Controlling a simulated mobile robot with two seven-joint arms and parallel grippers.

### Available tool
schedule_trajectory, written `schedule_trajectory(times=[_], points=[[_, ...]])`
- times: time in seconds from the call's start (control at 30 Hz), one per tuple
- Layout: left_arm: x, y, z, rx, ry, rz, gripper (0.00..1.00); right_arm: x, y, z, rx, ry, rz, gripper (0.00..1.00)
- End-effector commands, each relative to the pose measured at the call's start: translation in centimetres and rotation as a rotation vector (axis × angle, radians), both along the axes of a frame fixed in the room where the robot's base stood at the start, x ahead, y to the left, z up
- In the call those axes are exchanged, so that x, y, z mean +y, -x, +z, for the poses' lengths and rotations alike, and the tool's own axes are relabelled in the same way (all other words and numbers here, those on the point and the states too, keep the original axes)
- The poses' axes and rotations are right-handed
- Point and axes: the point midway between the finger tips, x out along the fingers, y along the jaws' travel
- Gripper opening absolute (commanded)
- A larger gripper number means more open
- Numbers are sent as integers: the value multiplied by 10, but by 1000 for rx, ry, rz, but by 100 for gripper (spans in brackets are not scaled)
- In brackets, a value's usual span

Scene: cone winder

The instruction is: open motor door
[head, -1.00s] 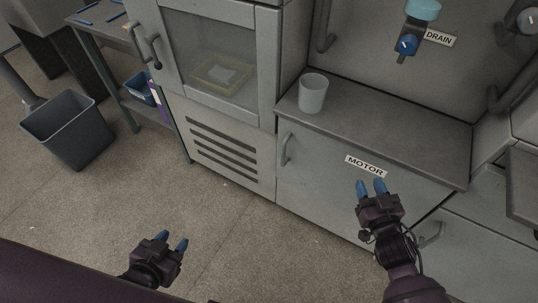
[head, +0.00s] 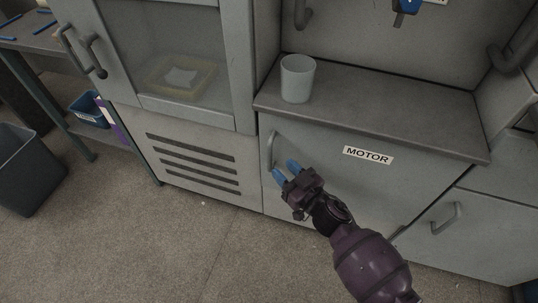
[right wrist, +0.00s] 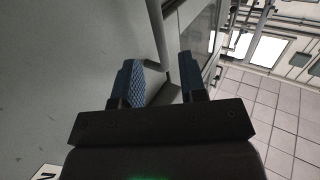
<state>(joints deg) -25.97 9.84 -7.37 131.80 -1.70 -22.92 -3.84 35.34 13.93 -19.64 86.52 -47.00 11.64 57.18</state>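The motor door (head: 350,195) is a grey panel with a MOTOR label (head: 368,156), and it is closed. Its vertical bar handle (head: 271,151) is near the door's left edge. My right gripper (head: 285,173) is open, with its blue fingertips at the lower end of the handle. In the right wrist view the handle (right wrist: 158,40) runs down between the two spread fingers (right wrist: 162,80). I cannot tell whether either finger touches it. My left gripper is out of the head view.
A white cup (head: 297,79) stands on the ledge (head: 390,122) above the door. A glass-windowed cabinet (head: 175,50) and a vented panel (head: 195,160) are to the left. A dark bin (head: 28,170) stands at far left. The floor in front is clear.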

Motion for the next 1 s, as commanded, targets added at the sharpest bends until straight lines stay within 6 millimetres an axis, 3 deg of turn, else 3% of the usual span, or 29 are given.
schedule_trajectory(times=[0.4, 0.87, 1.0], points=[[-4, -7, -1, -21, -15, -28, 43, 35, -43, -4, 5, -2, 0, 39], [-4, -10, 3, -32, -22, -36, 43, 41, -51, -1, 2, -1, -1, 39], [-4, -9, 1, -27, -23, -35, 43, 41, -51, -1, 2, -1, -1, 20]])
